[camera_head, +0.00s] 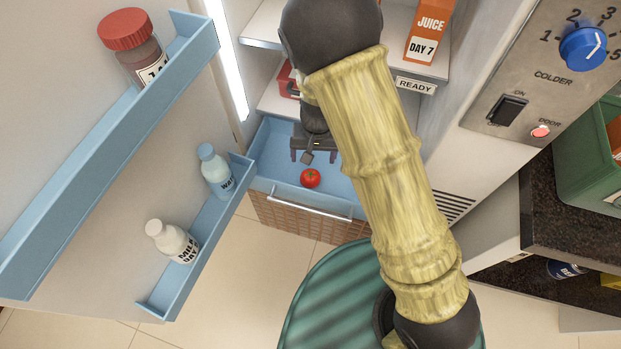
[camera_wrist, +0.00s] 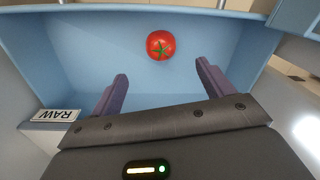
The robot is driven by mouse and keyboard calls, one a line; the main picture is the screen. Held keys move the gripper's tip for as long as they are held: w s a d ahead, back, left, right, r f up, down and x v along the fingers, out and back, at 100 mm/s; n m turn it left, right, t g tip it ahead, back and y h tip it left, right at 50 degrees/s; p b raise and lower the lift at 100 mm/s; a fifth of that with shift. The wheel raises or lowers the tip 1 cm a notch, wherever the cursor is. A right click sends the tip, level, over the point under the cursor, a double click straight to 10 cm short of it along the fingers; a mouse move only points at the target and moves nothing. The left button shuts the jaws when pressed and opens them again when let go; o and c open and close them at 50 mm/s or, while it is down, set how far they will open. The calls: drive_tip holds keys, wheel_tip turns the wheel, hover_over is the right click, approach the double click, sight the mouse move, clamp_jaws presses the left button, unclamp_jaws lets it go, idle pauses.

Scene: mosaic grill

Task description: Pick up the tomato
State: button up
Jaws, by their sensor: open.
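A red tomato (camera_head: 310,178) with a green stem lies in the blue drawer (camera_head: 277,187) at the bottom of the open fridge. In the wrist view the tomato (camera_wrist: 161,45) lies beyond the fingertips, roughly midway between their lines. My gripper (camera_wrist: 160,70) is open, with its two purple fingers apart and nothing between them. In the head view my gripper (camera_head: 314,158) is over the drawer, just behind the tomato. My arm hides part of the drawer's right side.
The drawer is pulled out, with a metal handle (camera_head: 308,205) in front. The open door at left holds a red-lidded jar (camera_head: 138,55), a water bottle (camera_head: 214,168) and a milk bottle (camera_head: 172,240). A shelf with an orange juice carton (camera_head: 430,32) is above the drawer.

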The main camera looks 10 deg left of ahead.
sight(311, 176)
wheel_tip(311, 176, down, 7)
drive_tip(key=shift+a+f+b, duration=0.1)
drive_tip(key=shift+a+b, duration=0.05)
drive_tip(key=shift+b, duration=0.55)
wheel_tip(311, 176, down, 5)
drive_tip(key=shift+a+f+b, duration=0.1)
drive_tip(key=shift+a+b, duration=0.05)
drive_tip(key=shift+b, duration=0.6)
drive_tip(key=c, duration=1.1)
wheel_tip(311, 176, up, 10)
drive_tip(key=p, duration=0.2)
drive_tip(key=shift+p, duration=0.4)
